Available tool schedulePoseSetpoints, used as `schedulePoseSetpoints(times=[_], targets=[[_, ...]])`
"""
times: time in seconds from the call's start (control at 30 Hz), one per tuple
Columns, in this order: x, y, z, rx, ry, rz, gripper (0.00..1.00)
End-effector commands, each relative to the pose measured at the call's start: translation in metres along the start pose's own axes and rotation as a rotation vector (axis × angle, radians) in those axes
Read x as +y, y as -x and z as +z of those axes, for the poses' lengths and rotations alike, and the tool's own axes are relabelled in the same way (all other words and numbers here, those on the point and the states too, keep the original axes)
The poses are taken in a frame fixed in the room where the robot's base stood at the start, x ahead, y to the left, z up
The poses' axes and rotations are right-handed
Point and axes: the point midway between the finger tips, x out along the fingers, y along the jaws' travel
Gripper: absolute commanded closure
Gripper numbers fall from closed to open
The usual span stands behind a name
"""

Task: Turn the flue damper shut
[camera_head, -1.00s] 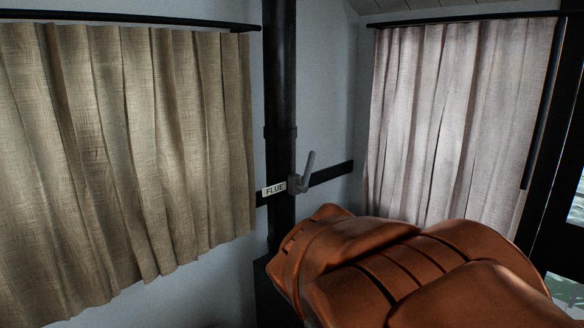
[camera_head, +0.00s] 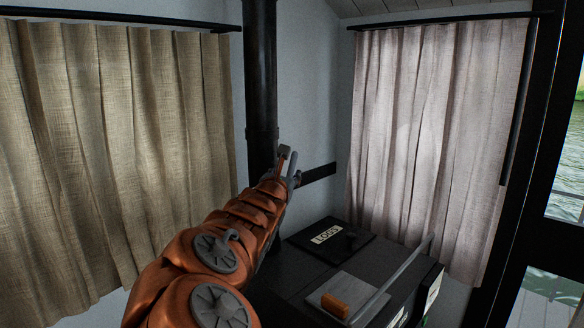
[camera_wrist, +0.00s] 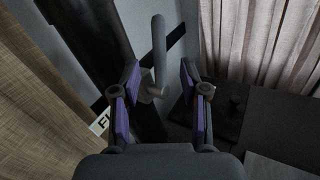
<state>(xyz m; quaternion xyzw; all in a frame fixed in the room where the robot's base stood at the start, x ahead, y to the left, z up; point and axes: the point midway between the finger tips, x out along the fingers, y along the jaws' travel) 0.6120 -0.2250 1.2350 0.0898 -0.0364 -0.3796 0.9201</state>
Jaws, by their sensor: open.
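The flue damper handle (camera_wrist: 159,55) is a grey lever on the black flue pipe (camera_head: 261,85). In the wrist view it stands up between my gripper's two fingers, with its pivot end low between them. My gripper (camera_wrist: 158,92) is open, with a purple-padded finger on each side of the lever and a gap visible on both sides. In the head view my gripper (camera_head: 286,165) is at the pipe, small and partly hidden by my orange arm. The white FLUE label (camera_wrist: 100,122) is partly hidden behind the left finger.
A black stove top (camera_head: 310,262) lies below and right of the pipe, with a labelled dark plate (camera_head: 327,234), a grey rail (camera_head: 392,278) and an orange block (camera_head: 335,306). Curtains hang at left (camera_head: 120,140) and right (camera_head: 430,130).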

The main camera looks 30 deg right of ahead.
Motion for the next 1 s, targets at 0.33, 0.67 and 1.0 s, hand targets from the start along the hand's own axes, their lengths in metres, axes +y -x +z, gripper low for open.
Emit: schedulePoseSetpoints(times=[0.33,0.67,1.0], targets=[[0.002,-0.031,0.002,0.000,0.009,0.002,0.56],[0.001,-0.066,0.000,0.003,0.009,0.002,0.56],[0.002,-0.078,0.001,-0.001,0.008,0.003,0.56]])
